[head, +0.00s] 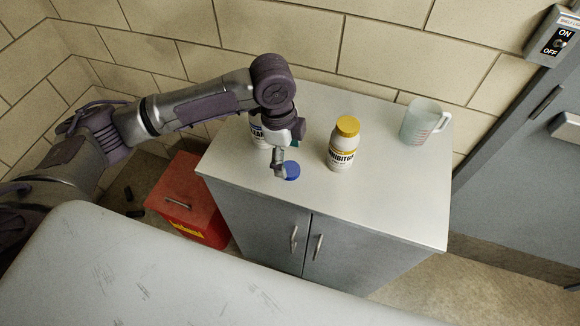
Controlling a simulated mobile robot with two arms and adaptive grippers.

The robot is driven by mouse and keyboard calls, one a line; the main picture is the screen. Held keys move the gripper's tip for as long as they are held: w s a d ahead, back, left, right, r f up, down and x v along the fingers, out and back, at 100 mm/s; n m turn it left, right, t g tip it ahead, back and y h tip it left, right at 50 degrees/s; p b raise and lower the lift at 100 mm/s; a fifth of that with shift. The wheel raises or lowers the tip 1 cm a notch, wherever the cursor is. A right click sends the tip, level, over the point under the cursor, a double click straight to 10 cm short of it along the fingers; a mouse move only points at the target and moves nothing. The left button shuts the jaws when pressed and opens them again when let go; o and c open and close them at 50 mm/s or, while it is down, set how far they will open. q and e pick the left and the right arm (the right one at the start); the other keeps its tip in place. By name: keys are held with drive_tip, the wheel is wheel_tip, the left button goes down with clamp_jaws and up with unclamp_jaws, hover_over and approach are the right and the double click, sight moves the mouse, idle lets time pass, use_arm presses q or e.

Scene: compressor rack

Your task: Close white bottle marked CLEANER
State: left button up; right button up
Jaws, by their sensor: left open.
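The white bottle marked CLEANER (256,131) stands on the grey cabinet top (393,191) at its back left. My left gripper hides most of it, and only part of its dark label shows. Its mouth is hidden. A blue cap (292,171) is near the cabinet's front edge, at the fingertips. My left gripper (282,165) is open and points down at the cap, in front of the bottle. I cannot tell whether a finger touches the cap. My right gripper is not in view.
A white INHIBITOR bottle with a yellow cap (344,145) stands right of the gripper. A clear measuring jug (422,122) stands at the back right. A red box (185,208) sits on the floor left of the cabinet. The cabinet top's front right is clear.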

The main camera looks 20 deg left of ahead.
sight(290, 169)
use_arm(q)
drive_tip(key=shift+d+f+p, duration=0.2)
drive_tip(key=shift+f+p, duration=0.15)
drive_tip(key=shift+f, duration=1.6)
drive_tip(key=shift+c, duration=0.4)
drive_tip(key=c, duration=0.7)
